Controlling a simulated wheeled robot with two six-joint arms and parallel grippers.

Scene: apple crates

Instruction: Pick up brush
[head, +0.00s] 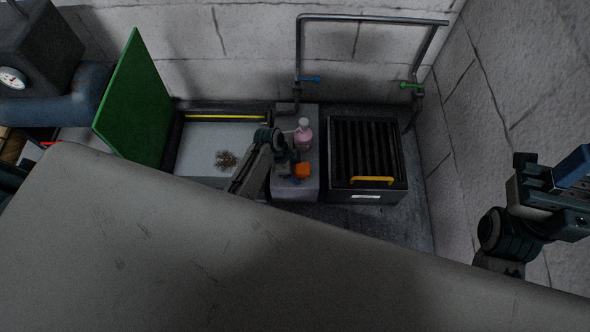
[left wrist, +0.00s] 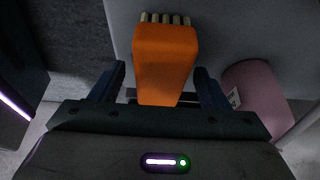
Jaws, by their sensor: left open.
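The brush (head: 303,170), an orange block with pale bristles, lies on the grey ledge between the two basins. In the left wrist view the brush (left wrist: 165,52) points away from me, bristles at the far end. My left gripper (head: 291,171) is over the ledge at the brush; in the left wrist view the open gripper (left wrist: 160,70) has one finger on each side of the brush's near end. I see gaps beside both fingers, and no clear contact. My right gripper (head: 548,195) is at the right edge, away from the brush; its jaws are unclear.
A pink pump bottle (head: 303,139) stands on the ledge just behind the brush, close to the right finger in the left wrist view (left wrist: 255,92). A dark slatted crate (head: 367,190) with a yellow handle is right of the ledge. A pale basin (head: 200,150) is left. A large grey surface (head: 200,260) fills the foreground.

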